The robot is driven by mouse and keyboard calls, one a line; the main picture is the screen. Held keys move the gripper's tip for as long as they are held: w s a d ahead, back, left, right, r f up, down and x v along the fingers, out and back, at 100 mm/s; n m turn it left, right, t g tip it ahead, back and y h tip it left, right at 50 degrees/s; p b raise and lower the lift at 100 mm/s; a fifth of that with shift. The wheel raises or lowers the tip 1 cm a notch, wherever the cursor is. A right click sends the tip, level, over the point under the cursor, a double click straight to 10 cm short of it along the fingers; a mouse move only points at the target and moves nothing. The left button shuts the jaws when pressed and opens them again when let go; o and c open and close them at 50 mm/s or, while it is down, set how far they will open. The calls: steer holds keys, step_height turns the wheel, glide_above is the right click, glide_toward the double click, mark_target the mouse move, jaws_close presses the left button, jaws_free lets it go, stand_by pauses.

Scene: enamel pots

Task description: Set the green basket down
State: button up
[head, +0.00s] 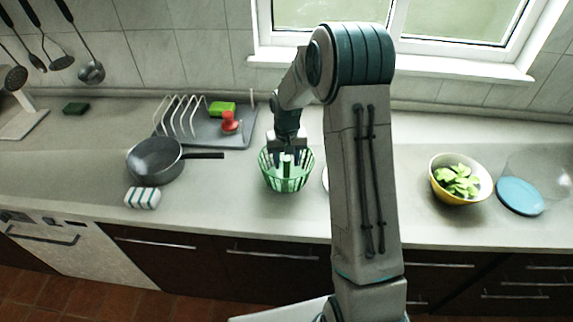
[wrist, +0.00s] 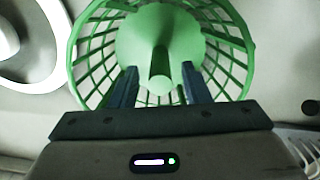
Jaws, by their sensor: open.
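The green basket (head: 286,178) stands upright on the grey counter, left of my arm in the head view. It has slatted sides and a knob rising in its middle. In the wrist view the basket (wrist: 229,45) fills the upper middle, seen from above. My gripper (head: 287,157) points down into the basket. In the wrist view its two fingers (wrist: 158,75) are apart, one on each side of the central knob (wrist: 159,80), with gaps showing between them and the knob.
A dish rack (head: 202,132) with a green sponge and a red item stands behind left. A dark pan (head: 156,160) and a striped cloth (head: 142,198) lie left. A yellow bowl of greens (head: 440,196) and a blue disc (head: 520,197) are right. A white round thing (wrist: 50,75) is beside the basket.

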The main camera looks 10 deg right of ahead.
mark_target(287, 160)
step_height(287, 160, up, 10)
steer(key=shift+s+b, duration=0.1)
steer(key=shift+b, duration=0.55)
steer(key=s+r+t, duration=0.2)
steer(key=s+r, duration=0.7)
steer(key=s, duration=0.3)
steer(key=s+t, duration=0.1)
steer(key=s, duration=1.5)
steer(key=shift+r+n+t, duration=0.25)
steer(key=shift+n+t, duration=0.05)
steer(key=shift+c, duration=0.7)
